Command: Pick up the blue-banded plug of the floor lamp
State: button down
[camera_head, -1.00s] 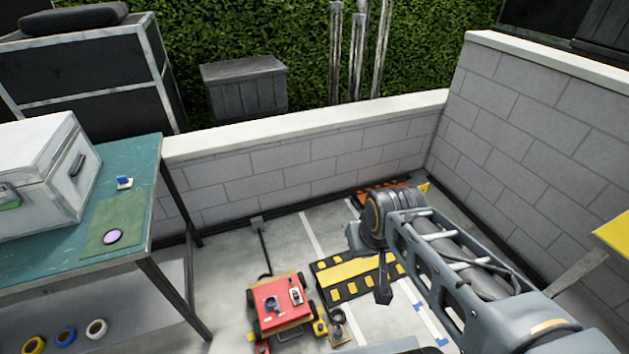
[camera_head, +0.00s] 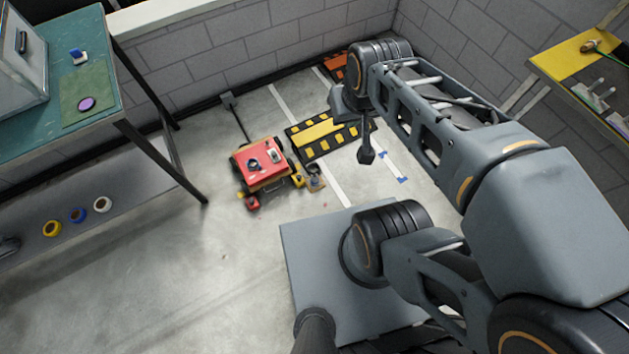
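My gripper (camera_head: 366,154) hangs small and dark from the end of my arm, above the floor to the right of a red cart. It is apart from everything, and its fingers are too small to tell open from shut. I cannot make out a floor lamp or a blue-banded plug for sure. A small plug-like thing with a cable (camera_head: 590,44) lies on a yellow mat (camera_head: 573,58) on the right table; no blue band is clear on it. A small blue and white item (camera_head: 80,57) sits on the green table at the left.
The red cart (camera_head: 262,176) with small items stands on the floor beside a black and yellow striped mat (camera_head: 316,150). The green table (camera_head: 92,30) fills the left, with tape rolls (camera_head: 77,215) on its lower shelf. Block walls close the back and right. The lower-left floor is clear.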

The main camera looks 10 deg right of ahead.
aim_at(314, 179)
jog(key=u, duration=0.25)
jog(key=i, duration=0.7)
jog(key=u, duration=0.55)
jog(key=k, duration=1.7)
jog(key=z, duration=0.4)
jog(key=i, duration=0.45)
jog(key=u, duration=0.1)
